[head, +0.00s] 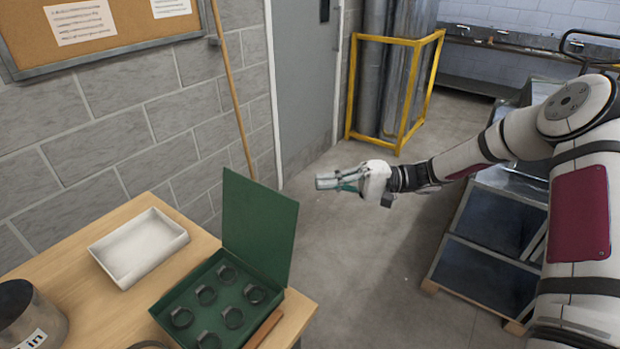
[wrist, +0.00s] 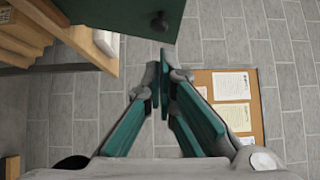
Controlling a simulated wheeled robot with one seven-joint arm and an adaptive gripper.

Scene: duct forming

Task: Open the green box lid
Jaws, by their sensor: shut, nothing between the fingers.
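The green box (head: 222,300) stands on the wooden table, and its lid (head: 258,226) is raised upright at the box's back right side. Several dark rings lie inside the box. My gripper (head: 326,181) is shut and empty, in the air to the right of the lid and apart from it. In the wrist view my gripper (wrist: 164,75) has its fingertips together, just below the edge of a green panel (wrist: 130,25) with a dark knob, which looks like the lid.
A white tray (head: 140,250) and a metal cylinder (head: 30,315) stand on the table (head: 190,262). A wooden pole (head: 232,90) leans on the wall. A yellow frame (head: 400,95) stands behind, and metal ducts on a pallet (head: 490,255) are at right. The floor between is clear.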

